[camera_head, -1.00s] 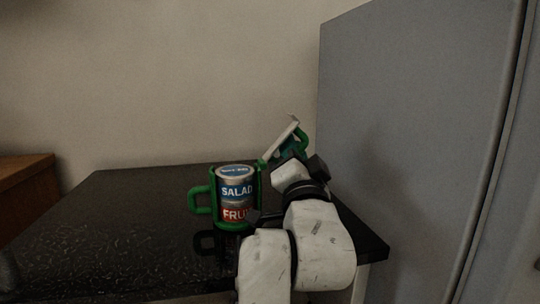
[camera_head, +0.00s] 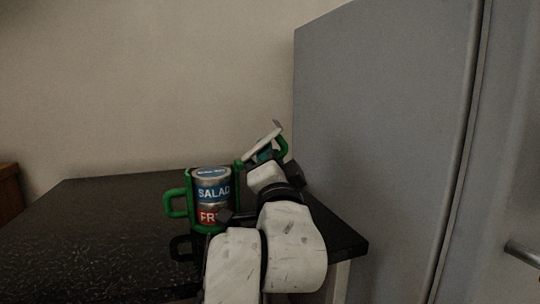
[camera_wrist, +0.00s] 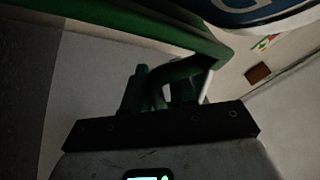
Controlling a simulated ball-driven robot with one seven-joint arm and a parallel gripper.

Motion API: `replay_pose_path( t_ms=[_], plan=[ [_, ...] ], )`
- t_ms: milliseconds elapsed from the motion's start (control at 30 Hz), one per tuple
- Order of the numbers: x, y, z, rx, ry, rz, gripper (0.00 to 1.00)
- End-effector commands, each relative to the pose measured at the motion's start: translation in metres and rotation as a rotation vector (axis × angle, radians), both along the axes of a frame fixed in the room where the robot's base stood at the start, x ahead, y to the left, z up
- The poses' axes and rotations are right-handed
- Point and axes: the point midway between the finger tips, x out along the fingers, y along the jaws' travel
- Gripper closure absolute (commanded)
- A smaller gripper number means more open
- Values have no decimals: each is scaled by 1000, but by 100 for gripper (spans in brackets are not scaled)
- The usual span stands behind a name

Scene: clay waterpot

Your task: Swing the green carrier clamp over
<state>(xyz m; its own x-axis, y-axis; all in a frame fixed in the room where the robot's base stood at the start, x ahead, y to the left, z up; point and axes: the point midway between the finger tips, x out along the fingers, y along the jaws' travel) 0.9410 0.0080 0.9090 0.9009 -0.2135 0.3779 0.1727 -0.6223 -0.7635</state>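The green carrier (camera_head: 177,204) stands on the dark counter with its loop handle to the left. It holds two stacked cans, the upper labelled SALAD (camera_head: 213,190) and the lower one (camera_head: 208,215) partly hidden by my arm. In the head view my wrist hides the fingertips.
The dark counter (camera_head: 100,235) is clear to the left of the carrier. A tall grey fridge (camera_head: 390,130) stands close on the right, beside the counter's right edge. A plain wall is behind. A wooden piece (camera_head: 9,195) shows at the far left.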

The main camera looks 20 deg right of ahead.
Motion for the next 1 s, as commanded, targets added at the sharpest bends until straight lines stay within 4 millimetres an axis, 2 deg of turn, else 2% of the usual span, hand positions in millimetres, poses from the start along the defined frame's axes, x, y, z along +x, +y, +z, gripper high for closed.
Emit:
replay_pose_path(
  t_ms=[233,367,467,800,1000],
  plan=[
    [-3,1,0,0,-2,1,75],
    [-13,4,-3,-1,0,1,75],
    [-27,9,-10,-3,1,3,75],
    [-100,26,-12,-2,-2,5,75],
    [-130,33,-12,-1,-1,3,75]
  ],
)
